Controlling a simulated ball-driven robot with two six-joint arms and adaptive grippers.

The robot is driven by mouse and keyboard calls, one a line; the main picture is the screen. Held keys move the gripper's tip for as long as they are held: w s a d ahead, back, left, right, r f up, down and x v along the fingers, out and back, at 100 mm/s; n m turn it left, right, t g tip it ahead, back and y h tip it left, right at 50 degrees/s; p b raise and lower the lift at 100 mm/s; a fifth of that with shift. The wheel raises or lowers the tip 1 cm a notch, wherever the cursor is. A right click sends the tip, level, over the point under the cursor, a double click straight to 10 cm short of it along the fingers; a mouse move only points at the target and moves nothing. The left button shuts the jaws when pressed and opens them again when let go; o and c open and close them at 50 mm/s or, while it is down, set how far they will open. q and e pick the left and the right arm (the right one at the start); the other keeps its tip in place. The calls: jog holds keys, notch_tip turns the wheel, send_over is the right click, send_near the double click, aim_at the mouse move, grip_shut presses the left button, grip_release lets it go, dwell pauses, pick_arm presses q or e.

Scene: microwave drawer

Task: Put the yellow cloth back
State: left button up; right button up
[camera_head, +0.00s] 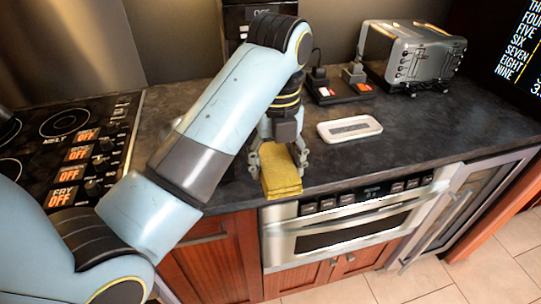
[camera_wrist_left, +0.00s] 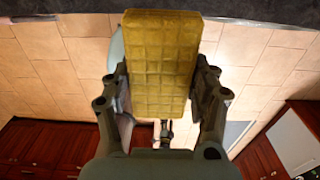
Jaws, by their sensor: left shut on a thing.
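The yellow cloth (camera_head: 282,178) is a folded rectangular pad with a grid texture. My left gripper (camera_head: 279,163) is shut on it and holds it at the front edge of the dark counter, above the microwave drawer. In the left wrist view the cloth (camera_wrist_left: 160,65) sits between both fingers of the gripper (camera_wrist_left: 162,95), with floor tiles behind it. A white shallow tray (camera_head: 349,128) lies on the counter to the right of the gripper. My right gripper is not in view.
A silver toaster (camera_head: 411,55) stands at the back right, beside a socket plate with plugs (camera_head: 340,88). A stove (camera_head: 85,140) is at the left. The steel microwave drawer (camera_head: 350,222) is shut below the counter. Counter right of the tray is clear.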

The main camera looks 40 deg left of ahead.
pick_arm(q)
jog(key=w+a+f, duration=0.1)
jog(key=w+a, duration=0.1)
jog(key=w+a+f, duration=0.4)
jog(key=shift+w+a+f+p, duration=0.15)
jog(key=shift+w+a+p, duration=0.1)
jog(key=shift+w+p, duration=0.1)
jog(key=shift+w+a+f, duration=0.6)
jog(key=shift+w+f, duration=0.15)
jog(key=shift+f, duration=0.1)
notch_tip(320, 180, down, 3)
jog(key=shift+f, duration=0.4)
jog(key=o, duration=1.1)
jog(key=shift+o, duration=0.2)
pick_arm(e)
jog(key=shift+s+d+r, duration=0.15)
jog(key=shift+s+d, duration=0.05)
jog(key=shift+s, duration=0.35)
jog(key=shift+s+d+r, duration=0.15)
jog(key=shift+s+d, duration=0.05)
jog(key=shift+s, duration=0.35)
